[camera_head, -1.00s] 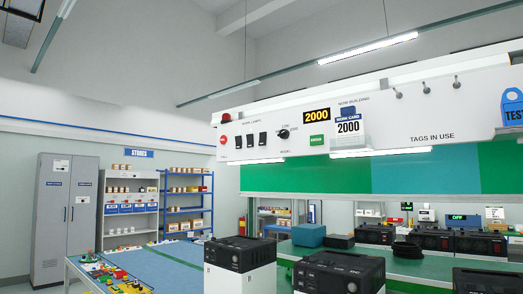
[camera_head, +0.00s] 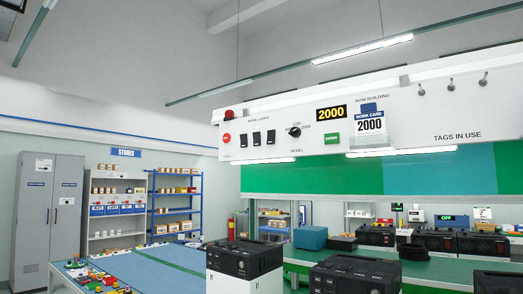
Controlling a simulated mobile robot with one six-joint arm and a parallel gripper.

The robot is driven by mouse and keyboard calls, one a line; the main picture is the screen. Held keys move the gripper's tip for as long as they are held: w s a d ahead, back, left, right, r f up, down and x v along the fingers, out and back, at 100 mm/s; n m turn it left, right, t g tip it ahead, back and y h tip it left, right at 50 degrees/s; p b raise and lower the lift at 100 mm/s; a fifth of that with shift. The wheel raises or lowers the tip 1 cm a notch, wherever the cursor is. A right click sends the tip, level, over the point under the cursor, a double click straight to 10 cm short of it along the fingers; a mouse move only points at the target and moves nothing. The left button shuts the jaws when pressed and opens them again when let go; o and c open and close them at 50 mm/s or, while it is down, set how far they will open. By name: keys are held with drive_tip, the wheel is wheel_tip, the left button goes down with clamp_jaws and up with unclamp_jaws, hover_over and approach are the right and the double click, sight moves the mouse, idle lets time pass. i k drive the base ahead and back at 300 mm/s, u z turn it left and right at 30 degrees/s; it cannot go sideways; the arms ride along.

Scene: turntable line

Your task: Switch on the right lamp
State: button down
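The white overhead control panel (camera_head: 400,121) shows at the upper right. Three black rocker switches sit on it under a small work lamps label: left (camera_head: 242,140), middle (camera_head: 257,139) and right (camera_head: 271,137). Their positions are too small to read. Two strip lamps hang under the panel, a left one (camera_head: 264,161) and a longer right one (camera_head: 402,152). Both look bright white. My gripper is not in view.
Beside the switches are a red button (camera_head: 227,139), a black model knob (camera_head: 294,132) and a green button (camera_head: 332,139). A work card (camera_head: 370,125) reads 2000. Black units (camera_head: 245,257) stand below, near a green bench (camera_head: 432,268).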

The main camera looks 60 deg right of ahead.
sight(271, 133)
drive_tip(key=z, duration=0.3)
drive_tip(key=i, duration=1.3)
drive_tip(key=u, duration=0.15)
